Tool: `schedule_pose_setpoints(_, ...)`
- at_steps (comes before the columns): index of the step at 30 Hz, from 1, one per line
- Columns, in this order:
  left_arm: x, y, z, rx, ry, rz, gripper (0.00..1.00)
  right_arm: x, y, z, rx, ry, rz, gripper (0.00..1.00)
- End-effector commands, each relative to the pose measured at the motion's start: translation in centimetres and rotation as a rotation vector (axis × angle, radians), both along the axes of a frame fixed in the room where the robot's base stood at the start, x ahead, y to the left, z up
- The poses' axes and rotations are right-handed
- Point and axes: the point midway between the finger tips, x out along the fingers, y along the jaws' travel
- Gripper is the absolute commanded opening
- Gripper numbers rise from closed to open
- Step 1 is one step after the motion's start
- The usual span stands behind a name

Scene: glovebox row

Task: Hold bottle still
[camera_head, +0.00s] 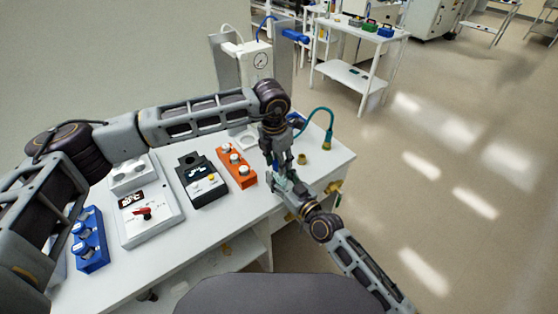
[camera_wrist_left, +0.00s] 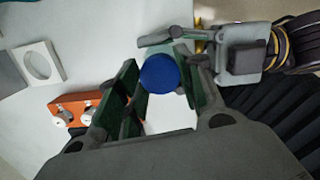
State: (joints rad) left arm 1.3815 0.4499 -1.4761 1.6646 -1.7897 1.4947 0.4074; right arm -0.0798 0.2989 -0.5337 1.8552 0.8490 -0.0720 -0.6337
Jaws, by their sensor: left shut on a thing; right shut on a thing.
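The bottle (camera_head: 278,180) is mostly hidden between my two grippers above the right part of the white bench; only a small pale, clear piece shows in the head view. Its round blue cap (camera_wrist_left: 159,73) shows in the left wrist view. My left gripper (camera_head: 282,168) comes down from above and is shut on the cap, with a green-padded finger on each side. My right gripper (camera_head: 284,188) reaches in from the lower right and is shut on the bottle's body below. It also shows at the cap's right in the left wrist view (camera_wrist_left: 190,52).
A teal hose (camera_head: 330,125) and brass fittings (camera_head: 327,146) lie behind my grippers.

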Motion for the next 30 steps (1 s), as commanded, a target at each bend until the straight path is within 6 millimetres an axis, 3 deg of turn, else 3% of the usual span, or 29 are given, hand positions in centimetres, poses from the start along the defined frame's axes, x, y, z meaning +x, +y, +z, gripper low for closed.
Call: schedule_pose_setpoints(30,0.26,0.14,-0.01,0.000,0.000,-0.760,0.28,0.00,-0.04,-0.04,-0.001,0.001,0.000,0.00)
